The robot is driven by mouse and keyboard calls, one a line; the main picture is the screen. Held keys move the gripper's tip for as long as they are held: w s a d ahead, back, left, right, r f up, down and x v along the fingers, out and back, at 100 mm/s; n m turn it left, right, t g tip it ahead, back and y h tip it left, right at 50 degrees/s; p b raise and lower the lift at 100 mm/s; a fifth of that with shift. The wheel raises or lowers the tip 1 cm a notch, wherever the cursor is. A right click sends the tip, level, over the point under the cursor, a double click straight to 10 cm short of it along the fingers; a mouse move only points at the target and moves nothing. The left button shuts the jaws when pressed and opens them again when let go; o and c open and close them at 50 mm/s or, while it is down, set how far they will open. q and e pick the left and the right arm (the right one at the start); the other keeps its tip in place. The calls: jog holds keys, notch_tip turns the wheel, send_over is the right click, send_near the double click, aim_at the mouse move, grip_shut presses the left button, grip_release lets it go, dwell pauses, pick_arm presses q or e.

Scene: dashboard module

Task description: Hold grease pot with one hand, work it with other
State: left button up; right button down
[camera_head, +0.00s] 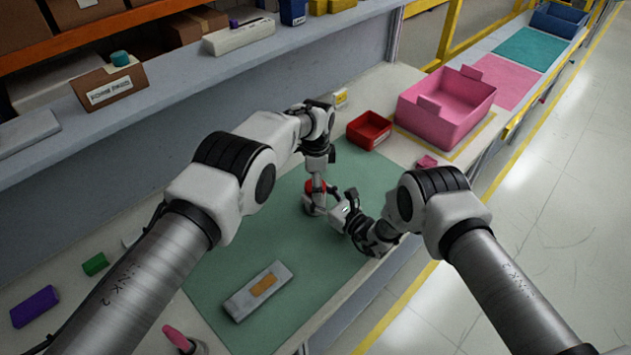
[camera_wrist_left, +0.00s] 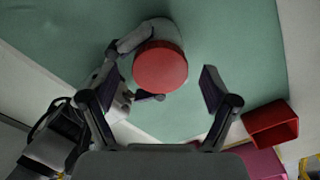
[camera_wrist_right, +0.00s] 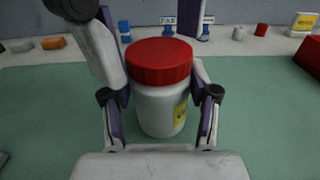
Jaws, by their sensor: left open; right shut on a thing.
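The grease pot is a white jar with a red screw lid and a yellow label (camera_wrist_right: 160,92). It stands upright on the green mat (camera_head: 225,270), and its red lid shows in the head view (camera_head: 316,186) and from above in the left wrist view (camera_wrist_left: 160,68). My right gripper (camera_wrist_right: 158,103) is shut on the white body from the side, below the lid. My left gripper (camera_wrist_left: 150,88) points down over the lid with its fingers apart and nothing between them. In the head view, the left gripper (camera_head: 317,176) partly hides the pot.
A small red bin (camera_head: 369,130) and a pink crate (camera_head: 447,105) stand beyond the pot at right. A grey module (camera_head: 258,290) lies on the mat's near part. Green (camera_head: 95,264) and purple (camera_head: 34,306) blocks lie at left. A shelf edge (camera_head: 150,100) runs along the back.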

pick_arm(q)
notch_tip(320, 180, up, 12)
pick_arm(e)
jog(key=shift+c, duration=1.1)
grip_release()
jog(key=v, duration=1.2)
